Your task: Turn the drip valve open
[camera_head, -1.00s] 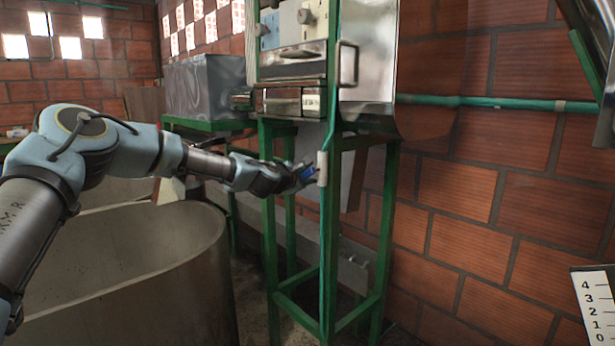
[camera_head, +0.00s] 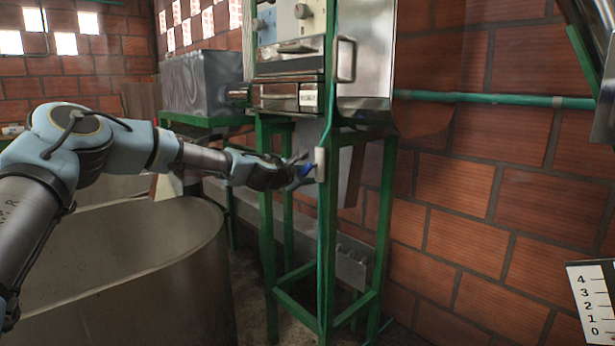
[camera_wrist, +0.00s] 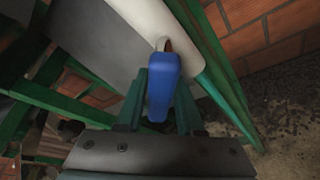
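The drip valve is a pale grey cylinder (camera_head: 320,164) on a thin green pipe at the front of the green stand. Its small blue handle (camera_head: 306,171) sticks out to the left, toward my gripper (camera_head: 303,171). In the wrist view the blue handle (camera_wrist: 163,88) lies between the two dark green fingers of my gripper (camera_wrist: 163,105), and the pale valve body (camera_wrist: 150,25) is just beyond. The fingers look spread, one above and one below the handle. Contact with the handle cannot be made out.
A green metal stand (camera_head: 328,240) carries a steel machine (camera_head: 365,60) above the valve. A large grey tank (camera_head: 150,275) stands below my arm. A brick wall (camera_head: 470,220) and a green pipe (camera_head: 480,98) are behind. A numbered scale (camera_head: 594,305) is at lower right.

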